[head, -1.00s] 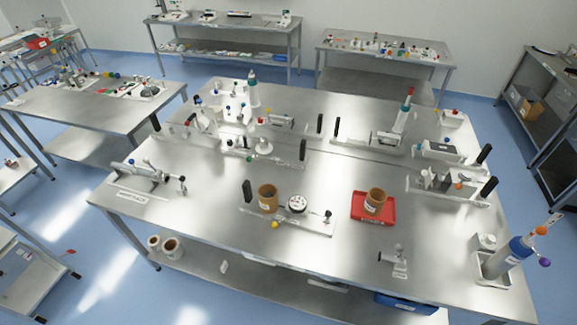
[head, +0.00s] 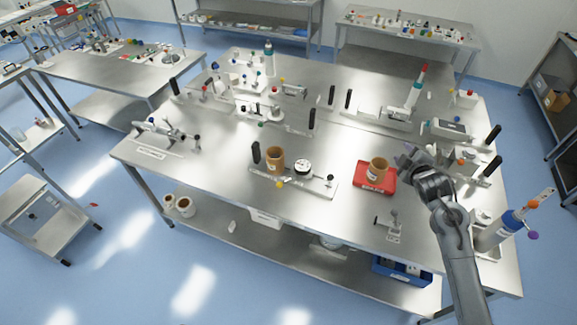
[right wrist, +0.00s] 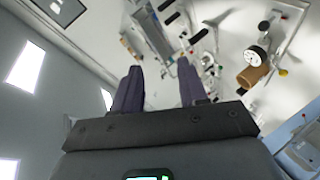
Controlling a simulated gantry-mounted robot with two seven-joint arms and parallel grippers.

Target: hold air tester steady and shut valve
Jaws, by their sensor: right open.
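A fixture that looks like the air tester (head: 318,188) lies on the middle table near its front edge. It is a flat grey base carrying a brown core (head: 275,161), a round white dial (head: 303,168), a black upright grip and a small yellow knob (head: 280,185), possibly the valve. The dial also shows in the right wrist view (right wrist: 256,57). My right gripper (head: 408,158) is above the table, right of the red tray and apart from the fixture. In the right wrist view its fingers (right wrist: 160,88) are spread and empty. My left gripper is not in view.
A red tray (head: 363,184) with another brown core (head: 377,169) stands between the fixture and my right gripper. A small metal stand (head: 393,226) is at the front edge. The table front left of the fixture is clear.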

